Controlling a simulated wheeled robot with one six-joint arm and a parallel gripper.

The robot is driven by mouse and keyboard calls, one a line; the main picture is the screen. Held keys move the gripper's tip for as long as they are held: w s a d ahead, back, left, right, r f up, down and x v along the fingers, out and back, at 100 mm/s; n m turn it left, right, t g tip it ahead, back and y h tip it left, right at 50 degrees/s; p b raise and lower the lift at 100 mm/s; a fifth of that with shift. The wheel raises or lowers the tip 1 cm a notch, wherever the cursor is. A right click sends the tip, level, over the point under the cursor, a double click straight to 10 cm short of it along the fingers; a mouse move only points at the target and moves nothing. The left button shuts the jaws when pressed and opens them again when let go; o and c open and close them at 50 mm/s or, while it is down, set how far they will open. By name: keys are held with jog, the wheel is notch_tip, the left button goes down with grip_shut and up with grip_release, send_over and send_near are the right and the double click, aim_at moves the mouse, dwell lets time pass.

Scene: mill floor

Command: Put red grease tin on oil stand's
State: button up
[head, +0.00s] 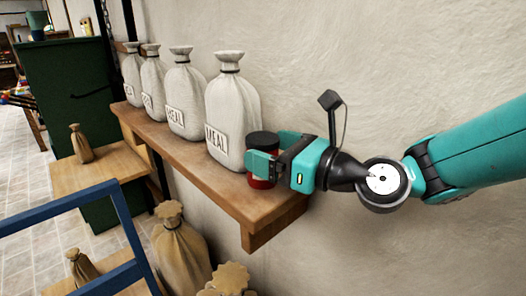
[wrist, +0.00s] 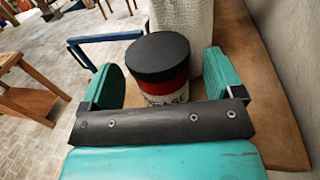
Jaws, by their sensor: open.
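The red grease tin (head: 262,183) with a black lid stands upright on the wooden wall shelf (head: 192,161), near the shelf's front end and beside the nearest meal sack. My gripper (head: 268,160) is at the tin, its teal fingers open on either side of it. In the wrist view the tin (wrist: 162,70) shows its black lid, red band and a pale label, between the two fingers (wrist: 168,85). A gap shows between the left finger and the tin; contact on the right side cannot be told. I cannot make out the oil stand for certain.
Several white meal sacks (head: 231,110) line the shelf behind the tin. Below are brown sacks (head: 180,250), a blue frame (head: 62,212), a small wooden table (head: 98,180) and a green cabinet (head: 70,90). The wall runs close along the right.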

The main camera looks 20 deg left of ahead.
aim_at(276, 152)
jog(key=d, duration=0.2)
jog(key=s+d+b, duration=0.1)
jog(key=d, duration=0.2)
jog(key=shift+s+d, duration=0.1)
jog(key=shift+d, duration=0.1)
